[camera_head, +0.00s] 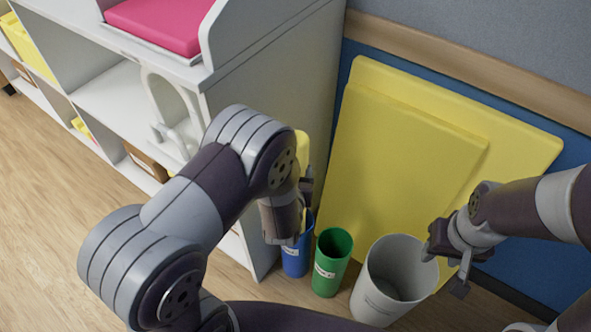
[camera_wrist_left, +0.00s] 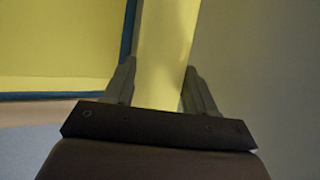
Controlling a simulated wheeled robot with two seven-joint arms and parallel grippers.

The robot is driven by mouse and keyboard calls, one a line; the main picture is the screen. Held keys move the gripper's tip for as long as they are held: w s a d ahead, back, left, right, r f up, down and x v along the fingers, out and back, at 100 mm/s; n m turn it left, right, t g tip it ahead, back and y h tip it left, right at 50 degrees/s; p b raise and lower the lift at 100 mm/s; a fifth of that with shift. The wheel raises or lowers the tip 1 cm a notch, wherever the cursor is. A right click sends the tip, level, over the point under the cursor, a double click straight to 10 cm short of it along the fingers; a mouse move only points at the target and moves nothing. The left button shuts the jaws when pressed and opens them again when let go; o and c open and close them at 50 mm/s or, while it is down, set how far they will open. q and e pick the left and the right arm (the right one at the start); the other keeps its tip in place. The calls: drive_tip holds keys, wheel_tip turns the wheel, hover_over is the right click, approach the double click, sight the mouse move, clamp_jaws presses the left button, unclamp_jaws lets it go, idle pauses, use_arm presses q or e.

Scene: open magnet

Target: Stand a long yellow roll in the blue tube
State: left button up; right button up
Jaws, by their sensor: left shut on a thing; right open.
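The long yellow roll (camera_head: 302,150) shows partly behind my left arm in the head view. My left gripper (camera_head: 304,190) is shut on it, above the blue tube. In the left wrist view the roll (camera_wrist_left: 163,50) runs up between the two fingers of the left gripper (camera_wrist_left: 158,85). The blue tube (camera_head: 295,259) stands on the floor at the cabinet's corner; its mouth is mostly hidden by my left gripper. I cannot tell whether the roll's lower end is inside it.
A green tube (camera_head: 331,262) and a grey bin (camera_head: 378,305) stand right of the blue tube. Yellow mats (camera_head: 400,165) lean on the blue wall behind. A white cabinet (camera_head: 275,95) with a pink pad (camera_head: 160,22) rises close on the left. Wooden floor (camera_head: 45,190) is clear at left.

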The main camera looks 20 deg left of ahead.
use_arm(q)
wheel_tip(320, 180, down, 9)
drive_tip(key=b, duration=0.6)
drive_tip(key=shift+b, duration=0.3)
use_arm(e)
wheel_tip(320, 180, down, 7)
drive_tip(key=shift+f, duration=0.15)
use_arm(q)
drive_tip(key=shift+r, duration=0.1)
drive_tip(key=o, duration=1.2)
drive_tip(key=shift+c, duration=0.2)
